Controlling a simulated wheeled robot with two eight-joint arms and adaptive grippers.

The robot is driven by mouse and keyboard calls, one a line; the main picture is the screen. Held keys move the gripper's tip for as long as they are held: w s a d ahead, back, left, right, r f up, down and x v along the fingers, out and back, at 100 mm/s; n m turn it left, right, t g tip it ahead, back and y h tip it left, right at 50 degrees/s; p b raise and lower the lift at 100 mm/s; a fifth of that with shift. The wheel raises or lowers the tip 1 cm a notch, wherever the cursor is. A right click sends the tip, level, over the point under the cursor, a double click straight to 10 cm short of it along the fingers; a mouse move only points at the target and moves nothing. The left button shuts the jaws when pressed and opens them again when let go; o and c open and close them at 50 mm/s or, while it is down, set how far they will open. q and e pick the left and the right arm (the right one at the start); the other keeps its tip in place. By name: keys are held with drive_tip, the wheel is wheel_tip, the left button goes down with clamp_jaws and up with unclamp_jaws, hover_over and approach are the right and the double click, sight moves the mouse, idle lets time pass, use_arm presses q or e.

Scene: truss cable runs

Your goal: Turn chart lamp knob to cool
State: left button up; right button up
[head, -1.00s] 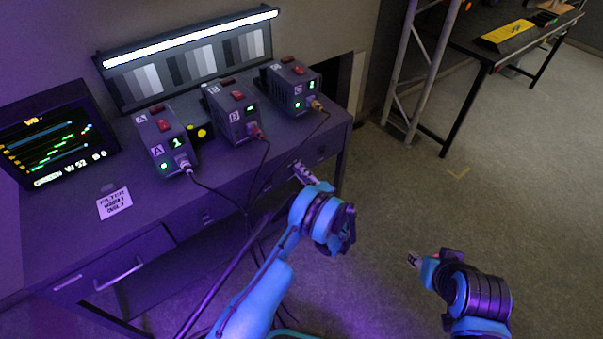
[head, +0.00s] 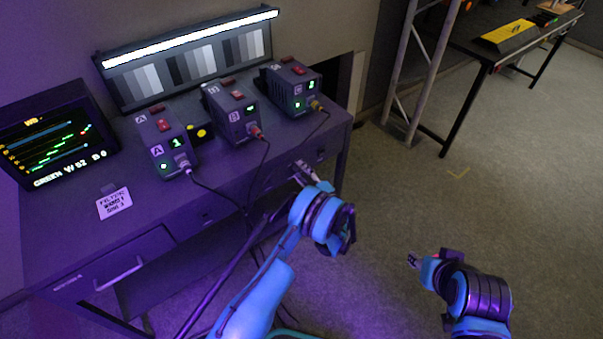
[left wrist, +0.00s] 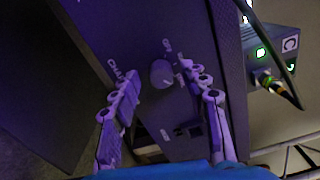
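In the left wrist view a round grey knob (left wrist: 161,74) sits on the dark desk front, beside lettering that seems to read "CHART". My left gripper (head: 304,171) is at the desk's front face, below box C. In the left wrist view its two fingers are spread, one on each side of the knob, with visible gaps. I cannot tell how far the fingertips are from the panel. The knob is not clear in the head view, and its pointer setting is not readable. The lit chart lamp (head: 190,38) stands over grey charts. My right gripper (head: 413,260) hangs over the floor, its fingers too small to read.
Boxes A (head: 165,143), B (head: 232,113) and C (head: 292,90) stand on the desk with cables hanging over its front edge. A monitor (head: 52,140) and a label card (head: 114,203) are at left.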

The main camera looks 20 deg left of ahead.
use_arm(q)
drive_tip(key=v, duration=1.2)
idle(0.3)
